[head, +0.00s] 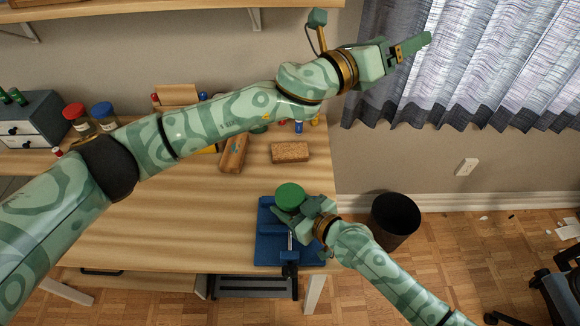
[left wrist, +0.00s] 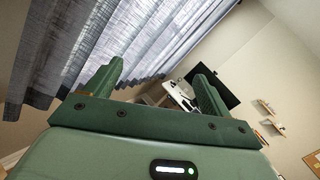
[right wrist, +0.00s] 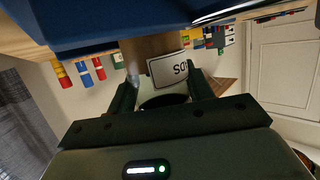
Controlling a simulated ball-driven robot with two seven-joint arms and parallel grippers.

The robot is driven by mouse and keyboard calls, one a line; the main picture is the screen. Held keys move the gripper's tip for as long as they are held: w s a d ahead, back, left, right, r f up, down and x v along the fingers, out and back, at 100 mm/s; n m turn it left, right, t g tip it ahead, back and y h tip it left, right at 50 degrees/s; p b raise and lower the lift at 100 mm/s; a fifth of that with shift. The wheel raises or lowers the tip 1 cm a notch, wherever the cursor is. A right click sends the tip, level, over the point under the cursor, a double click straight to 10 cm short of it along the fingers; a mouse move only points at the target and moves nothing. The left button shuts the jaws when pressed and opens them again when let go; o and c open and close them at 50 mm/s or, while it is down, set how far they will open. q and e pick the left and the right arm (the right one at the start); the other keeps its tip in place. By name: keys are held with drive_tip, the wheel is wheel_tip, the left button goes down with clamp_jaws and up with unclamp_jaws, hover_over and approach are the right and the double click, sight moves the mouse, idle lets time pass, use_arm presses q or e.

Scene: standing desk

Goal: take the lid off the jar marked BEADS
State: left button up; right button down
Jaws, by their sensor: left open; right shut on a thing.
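A jar with a round green lid (head: 289,195) stands at the blue fixture (head: 268,250) on the front right of the desk. My right gripper (head: 303,210) is beside it and shut on the jar. In the right wrist view its fingers flank the jar's white label (right wrist: 172,68), which is turned over and only partly readable, so I cannot confirm the word BEADS. The lid is not clear in that view. My left gripper (head: 408,49) is open and empty, raised near the curtain. Its two fingers (left wrist: 155,88) also show apart in the left wrist view.
Jars with a red lid (head: 74,111) and a blue lid (head: 102,110) stand at the back left, partly behind my left arm. A cork block (head: 290,152) lies behind the fixture. A black bin (head: 395,218) stands off the desk's right edge. The desk middle is clear.

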use_arm(q)
drive_tip(key=s+d+f+m+g+h, duration=0.1)
drive_tip(key=s+d+f+m+g, duration=0.2)
drive_tip(key=s+m+g, duration=0.7)
drive_tip(key=m+y, duration=1.6)
drive_tip(key=y, duration=0.1)
hover_over(290, 194)
wheel_tip(290, 194, down, 19)
drive_tip(key=shift+s+d+f, duration=0.1)
drive_tip(key=shift+d+f, duration=0.05)
drive_tip(key=shift+y, duration=0.3)
wheel_tip(290, 194, down, 8)
drive_tip(key=shift+r, duration=0.1)
